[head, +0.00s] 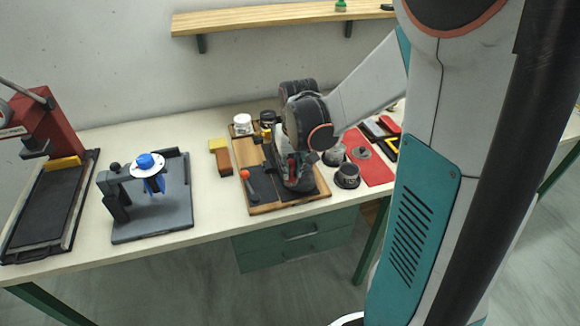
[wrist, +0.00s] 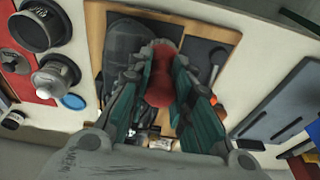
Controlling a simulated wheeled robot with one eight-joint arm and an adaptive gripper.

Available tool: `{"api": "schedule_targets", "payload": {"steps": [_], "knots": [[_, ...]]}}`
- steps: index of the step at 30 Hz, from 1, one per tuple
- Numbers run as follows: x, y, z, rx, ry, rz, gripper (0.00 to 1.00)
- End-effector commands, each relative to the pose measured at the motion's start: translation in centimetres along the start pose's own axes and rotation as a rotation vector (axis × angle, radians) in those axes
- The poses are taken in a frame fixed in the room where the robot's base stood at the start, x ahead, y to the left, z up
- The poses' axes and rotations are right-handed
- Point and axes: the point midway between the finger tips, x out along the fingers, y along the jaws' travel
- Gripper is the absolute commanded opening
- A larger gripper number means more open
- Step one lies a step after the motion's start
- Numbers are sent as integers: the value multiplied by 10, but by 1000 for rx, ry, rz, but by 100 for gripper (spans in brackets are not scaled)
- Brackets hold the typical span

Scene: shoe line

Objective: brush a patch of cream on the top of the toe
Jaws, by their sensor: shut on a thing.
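My gripper (head: 291,172) is over the wooden board (head: 262,208) on the bench. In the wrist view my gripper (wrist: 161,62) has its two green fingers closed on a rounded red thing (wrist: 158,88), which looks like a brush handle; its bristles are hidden. A dark grey shoe-like shape (wrist: 124,42) lies on the board just left of the fingertips in the wrist view. In the head view my gripper largely hides it. I cannot make out its toe or any cream, nor whether the held thing touches it.
An orange-handled tool (head: 246,174) lies on the board's left part. A black cup (head: 347,176) stands close right, by a red mat (head: 374,166). A white jar (head: 242,122) stands behind.

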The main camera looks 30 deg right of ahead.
Motion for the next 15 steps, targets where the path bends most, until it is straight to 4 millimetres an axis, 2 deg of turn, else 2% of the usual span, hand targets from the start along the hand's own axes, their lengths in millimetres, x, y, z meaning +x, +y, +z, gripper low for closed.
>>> {"api": "schedule_targets", "payload": {"steps": [7, 15], "knots": [[-1, 22, -1, 3, 1, 3, 0], [-2, 30, -1, 2, 1, 4, 0]]}}
